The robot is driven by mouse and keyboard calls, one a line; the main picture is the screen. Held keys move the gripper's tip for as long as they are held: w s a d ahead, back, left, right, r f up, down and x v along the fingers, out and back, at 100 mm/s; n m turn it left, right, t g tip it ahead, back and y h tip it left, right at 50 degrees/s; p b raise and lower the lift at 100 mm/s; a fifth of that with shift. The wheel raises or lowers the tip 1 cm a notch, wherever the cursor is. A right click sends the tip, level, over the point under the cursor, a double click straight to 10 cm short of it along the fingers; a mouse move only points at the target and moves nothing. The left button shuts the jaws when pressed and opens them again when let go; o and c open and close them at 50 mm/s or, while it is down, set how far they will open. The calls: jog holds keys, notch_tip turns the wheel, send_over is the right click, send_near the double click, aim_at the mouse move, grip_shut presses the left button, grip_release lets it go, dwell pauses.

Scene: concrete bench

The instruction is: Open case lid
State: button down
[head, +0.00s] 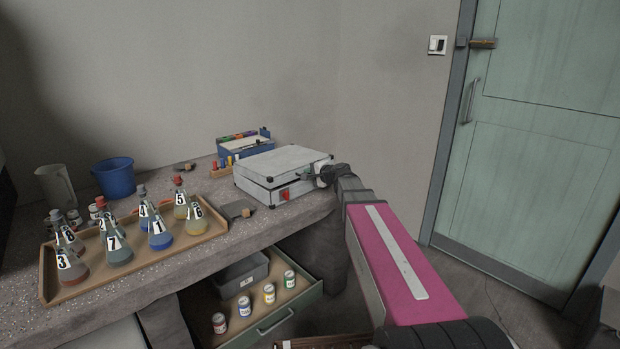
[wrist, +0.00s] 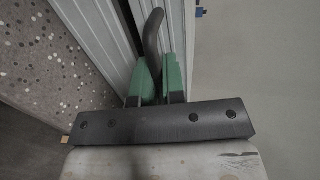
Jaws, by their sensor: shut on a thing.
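The silver-white case (head: 283,165) stands on the speckled bench near its right end, with its lid down. A red latch (head: 285,193) shows on its front side. My gripper (head: 313,175) reaches the right end of the case's front side. In the wrist view, the green fingers of my gripper (wrist: 160,82) are shut on a dark curved handle (wrist: 151,35) beside the ribbed case side (wrist: 105,35). The fingers and my wrist hide part of the handle.
A wooden tray (head: 50,285) of numbered flasks fills the bench's left. A blue bucket (head: 115,178) and a jug (head: 55,187) stand behind it. A blue box (head: 243,146) stands behind the case. An open drawer (head: 285,322) with several small jars juts out below.

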jog(key=w+a+r+g+h, duration=0.35)
jog(key=w+r, duration=0.25)
jog(key=r, duration=0.5)
jog(key=w+a+r+g+h, duration=0.2)
jog(key=w+a+r+g, duration=0.25)
jog(key=r, duration=0.65)
jog(key=w+a+r, duration=0.2)
jog(key=w+a, duration=0.5)
jog(key=w, duration=0.2)
jog(key=w+a+r+g+h, duration=0.1)
jog(key=w+a+r, duration=0.1)
jog(key=w+a, duration=0.6)
jog(key=shift+w+r, duration=0.35)
jog(key=shift+w, duration=0.6)
jog(key=shift+h, duration=0.25)
